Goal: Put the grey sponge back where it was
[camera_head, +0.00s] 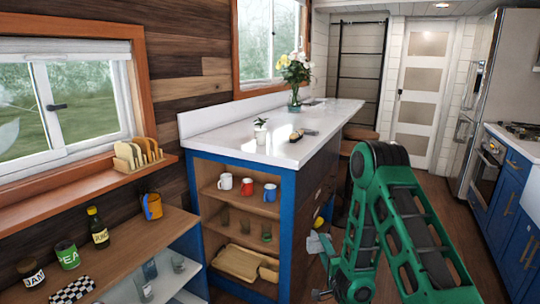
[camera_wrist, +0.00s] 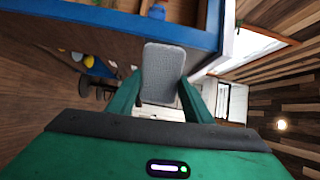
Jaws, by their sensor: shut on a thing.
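The grey sponge (camera_wrist: 164,66) is between the two green fingers of my gripper (camera_wrist: 160,88) in the wrist view. It is a flat, rounded slab, and the fingers are shut on its sides. In the head view the sponge shows as a pale grey patch (camera_head: 314,244) at the end of my green arm, low in front of the blue counter's right side. It is held in the air, clear of any shelf. The place where the sponge was before cannot be told from these frames.
A blue counter (camera_head: 285,229) with a white top (camera_head: 285,145) holds mugs, glasses and a tray on its open shelves. Flowers, a small plant and other items stand on top. A wooden shelf (camera_head: 130,246) with jars and a bottle is at left. Floor on the right is clear.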

